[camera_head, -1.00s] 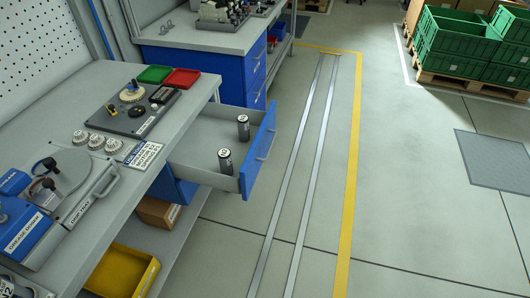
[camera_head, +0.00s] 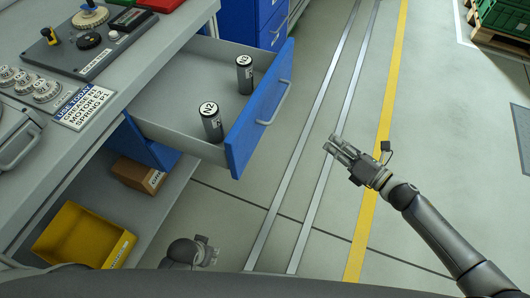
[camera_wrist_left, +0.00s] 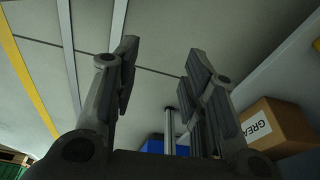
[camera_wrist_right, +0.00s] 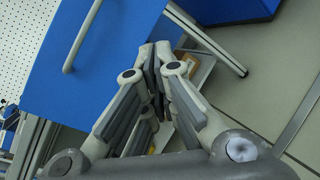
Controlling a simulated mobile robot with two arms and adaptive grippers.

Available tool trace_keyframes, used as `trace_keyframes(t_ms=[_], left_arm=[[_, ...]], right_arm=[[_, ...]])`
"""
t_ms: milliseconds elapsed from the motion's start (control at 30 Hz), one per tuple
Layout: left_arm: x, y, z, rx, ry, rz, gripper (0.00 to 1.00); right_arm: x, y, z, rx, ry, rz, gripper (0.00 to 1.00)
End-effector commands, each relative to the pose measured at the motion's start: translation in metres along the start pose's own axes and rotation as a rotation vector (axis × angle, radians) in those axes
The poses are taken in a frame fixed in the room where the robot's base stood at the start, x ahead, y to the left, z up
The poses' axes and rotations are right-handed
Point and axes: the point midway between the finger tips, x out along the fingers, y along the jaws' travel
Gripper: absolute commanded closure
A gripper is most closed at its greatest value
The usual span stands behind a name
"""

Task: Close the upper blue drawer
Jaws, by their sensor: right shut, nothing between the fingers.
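The upper blue drawer (camera_head: 240,150) stands pulled out from the bench, its grey tray (camera_head: 165,105) open. Two dark cylinders with white tops, a near one (camera_head: 211,122) and a far one (camera_head: 244,75), stand upright in it. Its bar handle (camera_head: 273,105) is on the front, which fills much of the right wrist view (camera_wrist_right: 125,45). My right gripper (camera_head: 334,146) is shut and empty, to the right of the drawer front and apart from it. My left gripper (camera_head: 208,251) is low near the bottom edge, below the drawer; its fingers are spread and empty in the left wrist view (camera_wrist_left: 160,55).
A yellow bin (camera_head: 85,237) and a cardboard box (camera_head: 138,175) sit on the lower shelf, left of my left gripper. The benchtop (camera_head: 105,115) holds a device and a label card.

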Motion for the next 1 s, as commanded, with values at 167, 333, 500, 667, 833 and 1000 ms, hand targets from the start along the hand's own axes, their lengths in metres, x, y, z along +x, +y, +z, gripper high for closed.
trace_keyframes(t_ms=[167, 333, 500, 667, 833, 1000], left_arm=[[-0.005, -0.001, -0.016, -0.004, 0.029, -0.003, 0.60], [-0.019, -0.002, -0.023, -0.006, 0.038, -0.005, 0.60], [-0.023, -0.002, -0.024, -0.007, 0.037, -0.005, 0.60], [-0.018, -0.002, -0.022, -0.006, 0.034, -0.005, 0.60], [-0.008, -0.002, -0.018, -0.005, 0.028, -0.004, 0.60], [0.000, -0.001, -0.015, -0.004, 0.025, -0.003, 0.60]], right_arm=[[0.004, 0.056, -0.017, -0.468, 0.073, 0.271, 1.00], [-0.004, 0.088, -0.029, -0.701, 0.092, 0.415, 1.00], [0.000, 0.101, -0.032, -0.762, 0.092, 0.456, 1.00], [0.023, 0.111, -0.036, -0.760, 0.090, 0.456, 1.00], [0.057, 0.124, -0.045, -0.758, 0.090, 0.455, 1.00], [0.088, 0.137, -0.054, -0.758, 0.090, 0.454, 1.00]])
